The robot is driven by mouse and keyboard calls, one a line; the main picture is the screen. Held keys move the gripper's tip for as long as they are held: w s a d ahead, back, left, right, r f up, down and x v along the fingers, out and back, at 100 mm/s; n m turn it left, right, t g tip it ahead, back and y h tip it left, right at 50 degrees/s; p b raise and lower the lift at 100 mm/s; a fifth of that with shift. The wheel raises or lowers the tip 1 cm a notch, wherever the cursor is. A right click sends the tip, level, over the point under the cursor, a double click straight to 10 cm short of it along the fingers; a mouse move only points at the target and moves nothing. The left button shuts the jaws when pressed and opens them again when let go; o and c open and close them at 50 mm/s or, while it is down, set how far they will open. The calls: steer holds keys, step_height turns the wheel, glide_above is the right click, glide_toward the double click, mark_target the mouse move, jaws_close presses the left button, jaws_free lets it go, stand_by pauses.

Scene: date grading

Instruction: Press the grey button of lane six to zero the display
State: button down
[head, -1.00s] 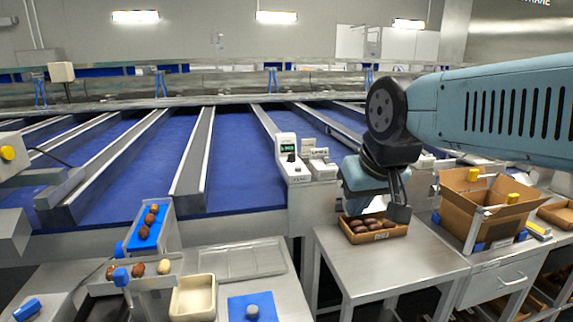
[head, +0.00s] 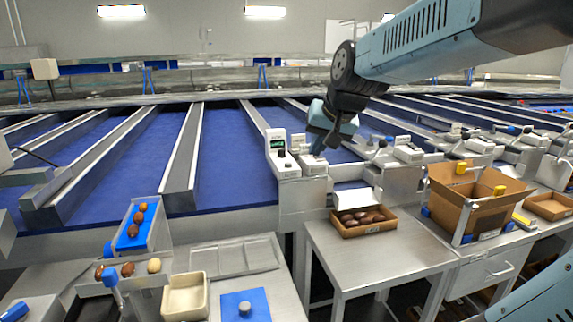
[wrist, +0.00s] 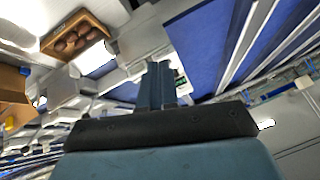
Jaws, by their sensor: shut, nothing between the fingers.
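A white display unit (head: 278,152) with a small lit green screen stands on the ledge at the front end of a blue lane. A low white box (head: 312,166) stands just to its right. My gripper (head: 318,150) is shut and empty, pointing down over this low box, right of the display. In the wrist view its fingers (wrist: 157,85) are together, and the green screen (wrist: 180,88) shows just beside their tips. I cannot make out the grey button or the lane number. Whether the fingertips touch anything cannot be told.
A crate of dates (head: 365,232) sits on the steel table (head: 375,257) below. A cardboard box (head: 480,195) stands to the right. More white units (head: 408,150) line the ledge further right. A blue scale plate (head: 262,306) and a cream tray (head: 186,310) lie at front left.

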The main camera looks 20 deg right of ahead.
mark_target(290, 164)
steer(key=w+f+m+t, duration=0.1)
steer(key=w+m, duration=0.3)
steer(key=w, duration=1.9)
steer(key=shift+w+d+m+t, duration=0.2)
steer(key=shift+w+m+t, duration=0.2)
steer(key=shift+t, duration=0.2)
steer(key=shift+s, duration=0.1)
steer(key=shift+f, duration=4.4)
steer(key=shift+f, duration=0.1)
steer(key=shift+f, duration=0.25)
steer(key=shift+f, duration=0.45)
steer(key=shift+r, duration=0.9)
